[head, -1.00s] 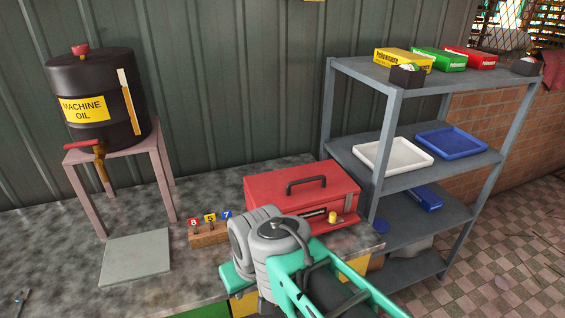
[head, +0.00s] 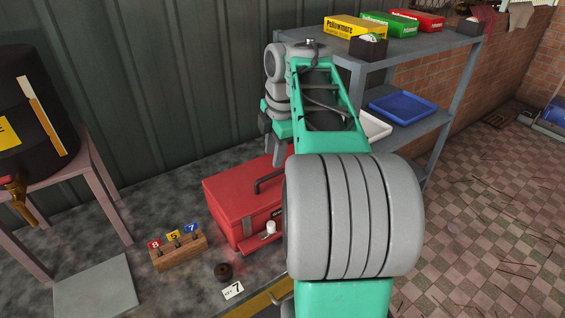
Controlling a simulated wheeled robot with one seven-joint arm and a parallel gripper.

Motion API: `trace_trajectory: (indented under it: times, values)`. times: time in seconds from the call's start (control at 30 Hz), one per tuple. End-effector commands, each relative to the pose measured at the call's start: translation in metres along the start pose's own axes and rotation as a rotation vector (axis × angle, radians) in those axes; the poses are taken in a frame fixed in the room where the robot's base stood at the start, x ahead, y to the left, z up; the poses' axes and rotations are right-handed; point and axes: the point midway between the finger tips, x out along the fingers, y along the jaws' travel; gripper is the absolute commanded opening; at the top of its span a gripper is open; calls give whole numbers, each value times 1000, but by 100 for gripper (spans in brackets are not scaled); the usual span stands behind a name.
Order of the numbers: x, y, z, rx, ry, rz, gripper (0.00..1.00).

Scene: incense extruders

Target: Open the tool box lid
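The red tool box (head: 228,206) stands on the mottled grey bench, with a dark handle on its lid. The lid looks down, though my arm hides the box's right part. A small white piece (head: 271,227) shows at its front. My gripper (head: 275,155) points down above the back edge of the box, beside the wall. Its fingers are small and partly hidden by my arm, so I cannot tell whether they are open or touch the lid.
A wooden block (head: 179,251) with numbered tags 8, 5 and 7 stands left of the box. A dark round piece (head: 224,271) and a white tag marked 7 (head: 232,290) lie in front. A grey shelf (head: 449,105) stands right, an oil drum (head: 30,115) left.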

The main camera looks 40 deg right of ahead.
Motion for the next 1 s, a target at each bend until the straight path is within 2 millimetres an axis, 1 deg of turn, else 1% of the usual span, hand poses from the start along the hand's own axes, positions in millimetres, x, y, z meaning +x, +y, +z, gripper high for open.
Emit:
trace_trajectory:
  times: [0.03, 0.1, 0.13, 0.23, 0.4, 0.5, 0.6, 0.7, 0.87, 1.0]
  values:
    - [-4, 4, 18, -59, -6, -3, 34]
    - [-5, 5, 30, -125, -10, -10, 34]
    - [-4, 6, 33, -141, -11, -10, 34]
    - [7, 6, 34, -153, -10, -10, 34]
    - [40, 5, 34, -150, -10, -11, 34]
    - [56, 5, 34, -150, -11, -10, 34]
    - [66, 5, 34, -148, -12, -9, 34]
    - [70, 6, 35, -149, -13, -7, 34]
    - [70, 6, 35, -148, -13, -7, 34]
    - [70, 6, 35, -148, -13, -7, 24]
